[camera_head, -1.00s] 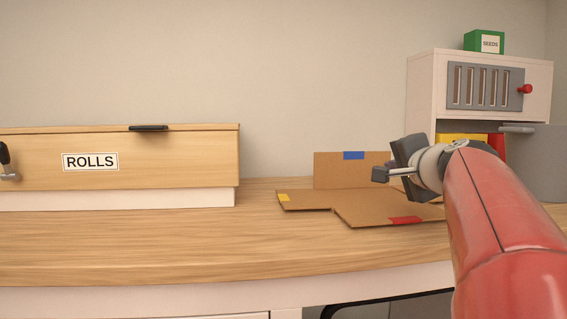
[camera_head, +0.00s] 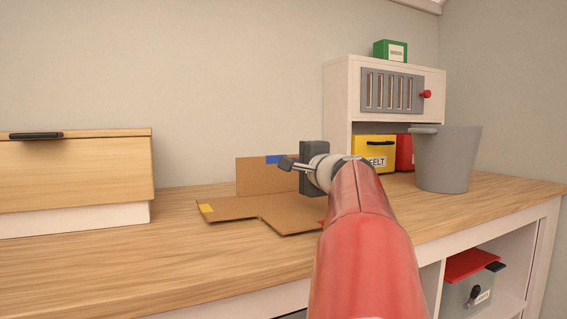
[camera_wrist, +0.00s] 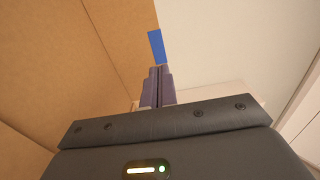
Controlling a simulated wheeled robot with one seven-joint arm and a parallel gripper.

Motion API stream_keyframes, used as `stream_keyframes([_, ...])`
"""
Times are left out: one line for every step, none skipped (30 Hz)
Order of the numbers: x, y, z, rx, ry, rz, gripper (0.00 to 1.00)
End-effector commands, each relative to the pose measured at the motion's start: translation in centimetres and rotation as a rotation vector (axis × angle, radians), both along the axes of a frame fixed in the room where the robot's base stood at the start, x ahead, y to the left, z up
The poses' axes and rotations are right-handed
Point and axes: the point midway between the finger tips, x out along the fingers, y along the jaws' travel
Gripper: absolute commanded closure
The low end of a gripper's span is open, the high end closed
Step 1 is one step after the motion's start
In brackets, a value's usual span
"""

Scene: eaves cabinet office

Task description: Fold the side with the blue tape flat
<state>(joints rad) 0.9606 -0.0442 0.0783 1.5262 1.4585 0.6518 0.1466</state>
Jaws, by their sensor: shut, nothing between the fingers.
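The brown cardboard piece (camera_head: 236,209) lies on the wooden bench. Its back side (camera_head: 255,178) stands upright, with the blue tape (camera_head: 276,159) at its top edge. A side with yellow tape (camera_head: 206,208) lies flat at the left. A front side lies flat, its red tape (camera_head: 321,222) mostly hidden by my arm. My gripper (camera_head: 287,163) is shut and empty, in front of the upright side near the blue tape. In the wrist view the shut fingers (camera_wrist: 157,85) point toward the blue tape (camera_wrist: 156,46). I cannot tell whether they touch the cardboard.
A wooden box (camera_head: 75,170) stands at the left. A white cabinet (camera_head: 337,100) with a green box (camera_head: 390,51) on top stands at the back right. A yellow bin (camera_head: 373,150) and a grey bucket (camera_head: 447,160) are right of my gripper. The bench front is clear.

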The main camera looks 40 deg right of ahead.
Motion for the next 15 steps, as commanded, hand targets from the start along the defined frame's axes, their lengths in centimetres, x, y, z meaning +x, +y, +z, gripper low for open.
stream_keyframes([1.2,-0.3,0.2,0.002,0.001,0.003,1.00])
stream_keyframes([1.8,-0.5,0.2,0.002,0.001,0.001,1.00])
stream_keyframes([2.6,-0.7,0.1,0.003,0.001,0.002,1.00])
stream_keyframes([3.1,-0.7,0.2,0.002,0.001,0.002,1.00])
stream_keyframes([3.6,-0.9,0.2,0.002,0.001,0.000,1.00])
stream_keyframes([4.2,-1.0,0.1,0.002,0.001,0.001,1.00])
stream_keyframes([4.6,-1.1,0.2,0.001,0.001,0.001,1.00])
stream_keyframes([5.0,-1.2,0.1,0.001,0.001,-0.001,1.00])
stream_keyframes([5.4,-1.3,0.1,0.000,0.001,-0.001,1.00])
stream_keyframes([5.7,-1.3,0.1,0.000,0.001,0.000,1.00])
stream_keyframes([5.9,-1.4,0.1,-0.001,0.001,0.000,1.00])
stream_keyframes([6.2,-1.5,0.1,-0.001,0.000,-0.001,1.00])
stream_keyframes([6.3,-1.5,0.0,-0.001,0.000,-0.002,1.00])
stream_keyframes([6.4,-1.6,0.0,-0.001,0.000,-0.002,1.00])
stream_keyframes([6.5,-1.6,0.0,-0.001,0.000,-0.002,1.00])
